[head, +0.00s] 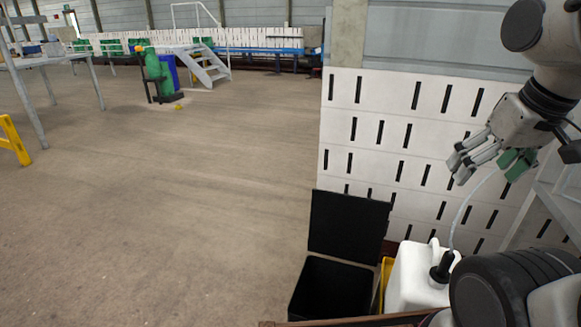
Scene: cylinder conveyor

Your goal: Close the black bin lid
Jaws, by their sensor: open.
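The black bin (335,287) stands on the floor at the bottom, right of centre, in the head view. Its black lid (348,226) is open and stands up at the bin's back edge, near the white slotted wall. My gripper (483,167) is at the upper right, higher than the lid and well to its right. It is open, with its fingers pointing down and left, and touches neither the lid nor the bin. Green pads show on one side of the fingers. The bottom of the bin is cut off by a brown edge and the frame.
A white canister (419,277) with a black cap and clear hose stands right of the bin. A yellow thing (386,279) is between them. The white slotted wall (400,150) is behind. Open floor (180,220) lies to the left. White steps (207,68) stand far back.

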